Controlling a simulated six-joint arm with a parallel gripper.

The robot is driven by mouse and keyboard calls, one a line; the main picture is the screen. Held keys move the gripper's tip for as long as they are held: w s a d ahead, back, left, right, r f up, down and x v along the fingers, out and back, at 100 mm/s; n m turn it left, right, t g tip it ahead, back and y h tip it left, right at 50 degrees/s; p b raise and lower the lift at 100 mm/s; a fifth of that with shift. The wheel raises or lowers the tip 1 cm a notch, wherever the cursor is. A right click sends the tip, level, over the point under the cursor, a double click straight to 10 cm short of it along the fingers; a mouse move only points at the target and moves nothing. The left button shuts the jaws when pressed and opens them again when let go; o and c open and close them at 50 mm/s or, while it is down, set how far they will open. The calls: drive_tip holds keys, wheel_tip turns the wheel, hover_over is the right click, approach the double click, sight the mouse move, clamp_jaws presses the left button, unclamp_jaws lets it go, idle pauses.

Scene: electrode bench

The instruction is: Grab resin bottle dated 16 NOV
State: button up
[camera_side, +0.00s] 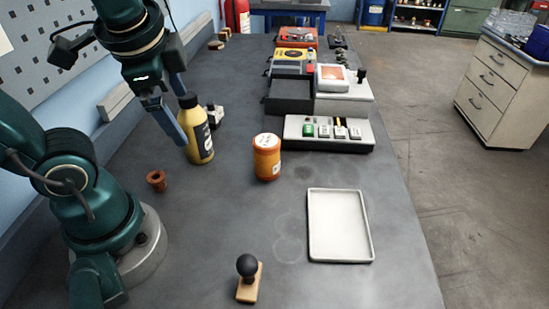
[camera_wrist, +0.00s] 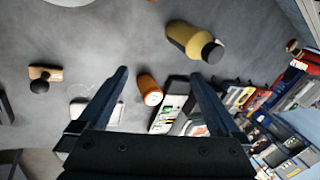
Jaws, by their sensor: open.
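Two bottles stand on the grey bench. The orange jar (camera_side: 267,158) has a pale lid with dark writing and a label. The yellow bottle (camera_side: 199,140) has a dark cap and a dark label. I cannot read a date on either, so I cannot tell which is the 16 NOV one. My gripper (camera_side: 183,120) is open and empty above the bench, in front of the yellow bottle in the side view. In the wrist view, the orange jar (camera_wrist: 149,89) shows between the fingers (camera_wrist: 159,74), farther off, and the yellow bottle (camera_wrist: 188,38) shows above them.
A white tray (camera_side: 340,226) and a black-knobbed stamp (camera_side: 248,278) lie on the near bench. A brown spool (camera_side: 156,181) stands at left. A grey device with switches (camera_side: 328,133) and other equipment fill the far bench. The bench between jar and stamp is clear.

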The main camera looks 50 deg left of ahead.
sight(194, 117)
drive_tip(key=w+a+r+m+g+y, duration=0.1)
drive_tip(key=w+a+m+y, duration=0.3)
drive_tip(key=m, duration=0.3)
drive_tip(key=w+a+r+m+y, duration=0.1)
drive_tip(key=w+a+m+y, duration=0.1)
drive_tip(key=a+m+y, duration=0.35)
drive_tip(key=shift+m+h, duration=0.55)
drive_tip(key=shift+m, duration=0.4)
wheel_tip(194, 117, down, 11)
drive_tip(key=shift+s+a+f, duration=0.1)
drive_tip(key=shift+a, duration=0.05)
drive_tip(key=shift+f, duration=0.6)
drive_tip(key=shift+a+f, duration=0.15)
drive_tip(key=shift+a, duration=0.05)
drive_tip(key=shift+x, duration=2.35)
drive_tip(key=shift+c, duration=0.3)
clamp_jaws()
